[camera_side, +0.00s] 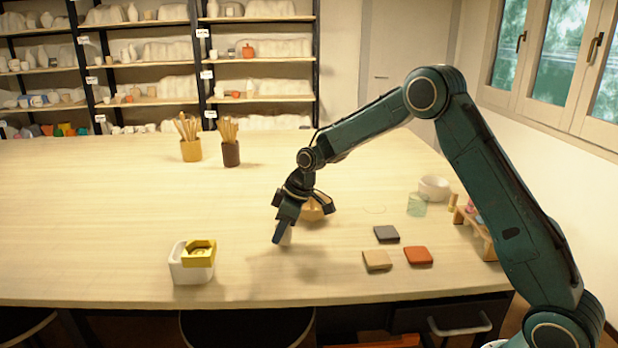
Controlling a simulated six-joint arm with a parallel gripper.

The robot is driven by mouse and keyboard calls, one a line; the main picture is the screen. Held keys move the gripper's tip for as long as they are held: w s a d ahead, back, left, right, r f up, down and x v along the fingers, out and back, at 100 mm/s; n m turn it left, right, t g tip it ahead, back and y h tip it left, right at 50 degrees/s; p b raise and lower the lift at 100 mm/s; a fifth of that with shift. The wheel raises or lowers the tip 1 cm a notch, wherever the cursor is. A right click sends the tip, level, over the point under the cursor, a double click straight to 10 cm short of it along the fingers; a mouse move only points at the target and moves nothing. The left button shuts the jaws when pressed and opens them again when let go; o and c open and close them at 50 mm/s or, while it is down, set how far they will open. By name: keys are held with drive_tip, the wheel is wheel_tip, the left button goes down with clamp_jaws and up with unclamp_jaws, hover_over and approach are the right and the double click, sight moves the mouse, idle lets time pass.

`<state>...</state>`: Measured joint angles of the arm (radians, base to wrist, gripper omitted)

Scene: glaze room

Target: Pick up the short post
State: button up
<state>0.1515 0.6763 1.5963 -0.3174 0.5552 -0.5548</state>
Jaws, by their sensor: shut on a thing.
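My gripper (284,229) points down over the middle of the table, with its dark blue-green fingers low near the surface. It is shut on a small pale piece, which I take to be the short post (288,237). Only a little of the post shows beside the near finger; the rest is hidden. I cannot tell whether its foot touches the table. A shadow lies on the table just in front of it.
A tan object (312,212) is partly hidden behind my gripper. A white box (178,271) with a yellow piece (199,255) stands at front left. Grey (386,233), tan (377,260) and orange (418,255) tiles, a greenish glass (417,206) and a white bowl (434,187) are right.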

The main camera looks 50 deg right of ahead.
wheel_tip(320, 180, up, 20)
drive_tip(key=shift+f, duration=0.25)
idle(0.3)
idle(0.5)
